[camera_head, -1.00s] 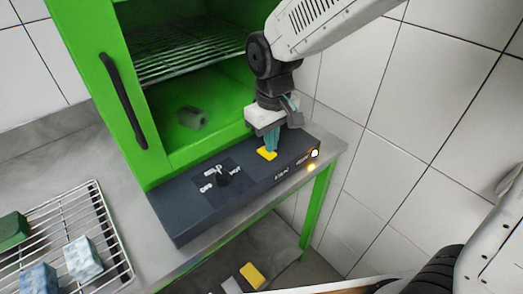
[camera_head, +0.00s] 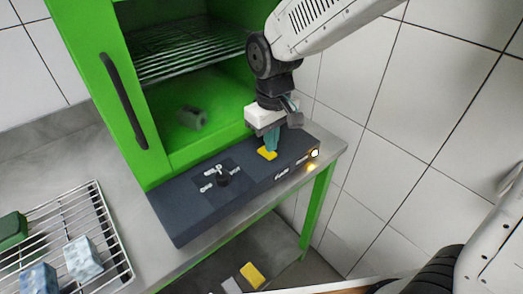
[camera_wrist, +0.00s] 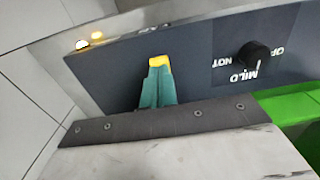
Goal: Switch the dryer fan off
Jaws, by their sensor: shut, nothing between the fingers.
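The dark control panel (camera_head: 190,213) lies along the front of the green dryer. It carries a yellow switch (camera_head: 263,155) near its right end. The switch also shows at the fingertips in the wrist view (camera_wrist: 158,61). My gripper (camera_head: 270,149) points down with its teal fingers together and empty, its tips at the yellow switch. The fingers hide part of the switch, and I cannot tell whether they touch or press it. In the wrist view the closed fingertips (camera_wrist: 158,72) overlap the switch's lower edge. A lamp (camera_head: 315,153) at the panel's right end glows.
A black knob (camera_head: 223,178) with labels around it sits on the panel left of my gripper. The open green cabinet (camera_head: 155,165) holds a wire shelf and a dark green block (camera_head: 191,117). A wire rack (camera_head: 128,270) with blocks stands at left. A tiled wall is at right.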

